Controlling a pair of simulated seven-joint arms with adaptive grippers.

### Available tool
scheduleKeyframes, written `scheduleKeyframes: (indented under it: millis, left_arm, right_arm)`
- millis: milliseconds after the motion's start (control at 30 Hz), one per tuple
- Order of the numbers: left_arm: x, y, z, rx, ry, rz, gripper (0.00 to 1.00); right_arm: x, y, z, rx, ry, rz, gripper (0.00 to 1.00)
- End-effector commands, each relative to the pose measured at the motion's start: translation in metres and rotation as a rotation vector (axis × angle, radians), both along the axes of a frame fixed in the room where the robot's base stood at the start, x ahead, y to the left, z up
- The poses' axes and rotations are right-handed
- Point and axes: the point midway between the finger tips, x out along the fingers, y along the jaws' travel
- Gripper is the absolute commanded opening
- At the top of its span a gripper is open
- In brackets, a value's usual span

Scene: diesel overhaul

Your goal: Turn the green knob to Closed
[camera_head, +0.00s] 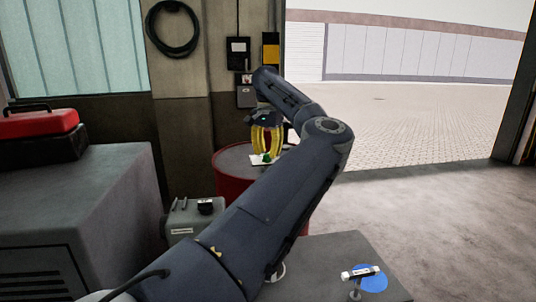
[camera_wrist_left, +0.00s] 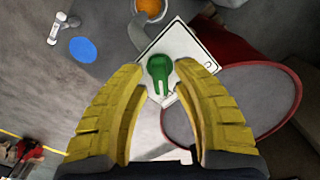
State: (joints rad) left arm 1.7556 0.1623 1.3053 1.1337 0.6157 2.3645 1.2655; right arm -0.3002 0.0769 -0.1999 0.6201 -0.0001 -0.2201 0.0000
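The green knob (camera_wrist_left: 158,70) sits on a white square plate (camera_wrist_left: 180,40) with dark edge lines. In the head view the green knob (camera_head: 267,157) shows small, just below my left gripper's fingertips, and the plate's white edge (camera_head: 256,160) shows beside it. My left gripper (camera_head: 266,151) points down with its yellow fingers apart. In the left wrist view its fingertips (camera_wrist_left: 161,73) stand on either side of the knob with gaps, so it is open and holds nothing. The knob's markings are too small to read. My right gripper is not in view.
A red drum (camera_head: 233,190) stands beneath or behind the plate. A grey table (camera_head: 330,255) at front right carries a blue disc (camera_head: 373,278) and a white tool (camera_head: 360,272). A grey cabinet (camera_head: 80,215) with a red toolbox (camera_head: 38,122) stands left. Open floor lies right.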

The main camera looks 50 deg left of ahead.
Motion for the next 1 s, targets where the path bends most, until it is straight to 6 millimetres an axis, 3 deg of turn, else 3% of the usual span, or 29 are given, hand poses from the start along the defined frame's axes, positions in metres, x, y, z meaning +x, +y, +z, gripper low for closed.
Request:
scheduleKeyframes:
  millis: [33,200,467,1000]
  left_arm:
    - [0.0000,0.0000,0.0001,0.000,0.000,0.000,0.21]
    - [0.0000,0.0000,0.0001,0.000,0.000,0.000,0.03]
    - [-0.0007,0.0006,-0.0009,0.001,0.003,0.078,0.02]
    - [-0.0037,0.0025,-0.0010,0.001,0.001,1.036,0.02]
  right_arm:
    - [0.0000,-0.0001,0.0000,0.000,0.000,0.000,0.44]
    - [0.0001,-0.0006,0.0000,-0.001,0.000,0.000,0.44]
    - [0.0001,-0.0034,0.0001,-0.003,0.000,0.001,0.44]
    - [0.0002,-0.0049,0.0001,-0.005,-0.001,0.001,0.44]
